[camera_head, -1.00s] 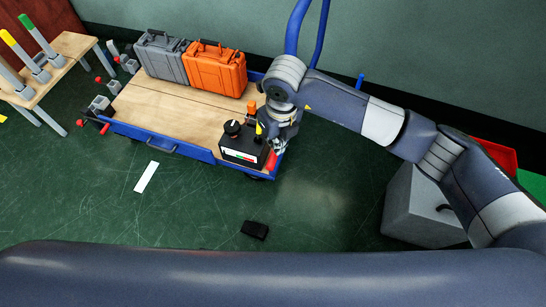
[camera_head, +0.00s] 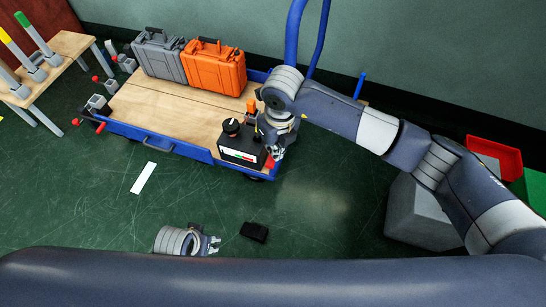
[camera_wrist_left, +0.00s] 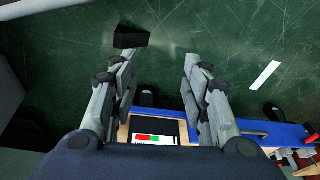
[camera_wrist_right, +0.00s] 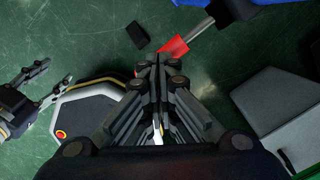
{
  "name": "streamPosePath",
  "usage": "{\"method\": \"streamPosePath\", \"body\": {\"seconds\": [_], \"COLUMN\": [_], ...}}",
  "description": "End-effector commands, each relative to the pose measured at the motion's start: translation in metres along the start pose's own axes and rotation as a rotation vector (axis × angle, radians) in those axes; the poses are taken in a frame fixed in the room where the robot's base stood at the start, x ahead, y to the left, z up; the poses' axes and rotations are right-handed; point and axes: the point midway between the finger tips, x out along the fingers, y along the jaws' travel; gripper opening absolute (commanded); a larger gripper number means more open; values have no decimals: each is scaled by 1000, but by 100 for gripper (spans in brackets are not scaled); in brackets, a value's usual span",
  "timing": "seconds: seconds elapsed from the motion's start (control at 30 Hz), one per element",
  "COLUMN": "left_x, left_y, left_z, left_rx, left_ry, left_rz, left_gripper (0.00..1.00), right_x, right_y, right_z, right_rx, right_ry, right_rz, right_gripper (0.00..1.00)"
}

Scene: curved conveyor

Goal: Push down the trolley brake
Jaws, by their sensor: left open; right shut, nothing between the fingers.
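The blue trolley (camera_head: 190,153) has a wooden deck. At its near right corner a red brake pedal (camera_head: 270,163) sticks out, partly hidden in the head view. It also shows in the right wrist view as a flat red plate (camera_wrist_right: 174,48) on a grey arm. My right gripper (camera_head: 276,154) is shut and empty, tips pointing down at this corner. In the right wrist view its tips (camera_wrist_right: 160,62) are right by the pedal's end; I cannot tell whether they touch. My left gripper (camera_head: 213,243) is open and empty, low in front of the trolley; its fingers (camera_wrist_left: 160,60) show spread apart.
A black box (camera_head: 242,150) with a knob stands on the deck beside the pedal. Grey (camera_head: 158,55) and orange (camera_head: 214,68) cases stand at the back. A small black block (camera_head: 254,231) lies on the floor. A grey block (camera_head: 415,215) stands right.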

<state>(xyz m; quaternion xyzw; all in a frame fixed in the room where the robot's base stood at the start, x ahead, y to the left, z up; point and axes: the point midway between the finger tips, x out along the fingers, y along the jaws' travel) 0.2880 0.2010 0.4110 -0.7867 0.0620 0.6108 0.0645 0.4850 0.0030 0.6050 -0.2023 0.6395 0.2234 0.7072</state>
Motion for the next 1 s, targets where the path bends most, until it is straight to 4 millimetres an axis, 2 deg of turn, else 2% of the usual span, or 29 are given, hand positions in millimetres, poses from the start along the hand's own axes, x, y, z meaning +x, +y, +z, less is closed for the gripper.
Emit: {"method": "streamPosePath", "body": {"seconds": [0.3,0.5,0.9,1.0], "left_x": [-34,-42,-42,-55], "left_y": [-2,-2,-2,-3], "left_z": [-11,-12,-12,-15], "left_rx": [-3,-4,-4,-4], "left_ry": [20,22,21,32], "left_rz": [-4,-4,-4,-5], "left_gripper": [43,43,43,43], "right_x": [16,17,19,24], "right_y": [0,0,0,0], "right_z": [0,0,0,-1], "right_rx": [1,1,0,0], "right_ry": [1,0,1,1], "right_rz": [1,1,1,0], "right_gripper": [0,0,0,0]}}
